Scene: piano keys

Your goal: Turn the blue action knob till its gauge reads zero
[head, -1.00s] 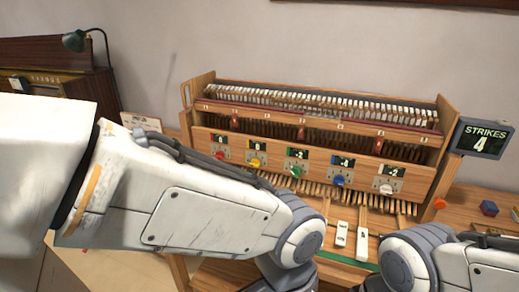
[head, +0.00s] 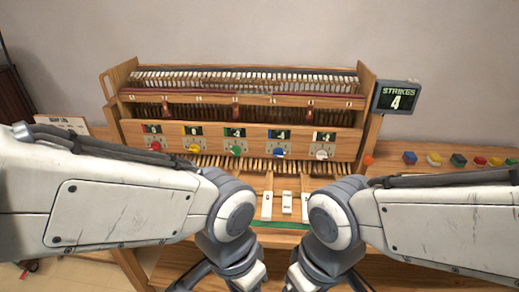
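The blue knob (head: 279,154) is on the wooden front panel of the piano action, between the green knob (head: 236,151) and the white knob (head: 322,155). Its small dark gauge (head: 280,134) is just above it and appears to show a 4; the sign is too small to be sure of. Nothing touches the blue knob. My two arms come in from the left and right and bend down at the bottom middle, in front of and below the panel. Both grippers are out of the frame.
A red knob (head: 155,146) and a yellow knob (head: 194,148) are further left. White keys (head: 288,203) lie below the panel, between my arms. A screen (head: 397,97) reads STRIKES 4. Coloured blocks (head: 459,160) lie on the right. The space before the knobs is clear.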

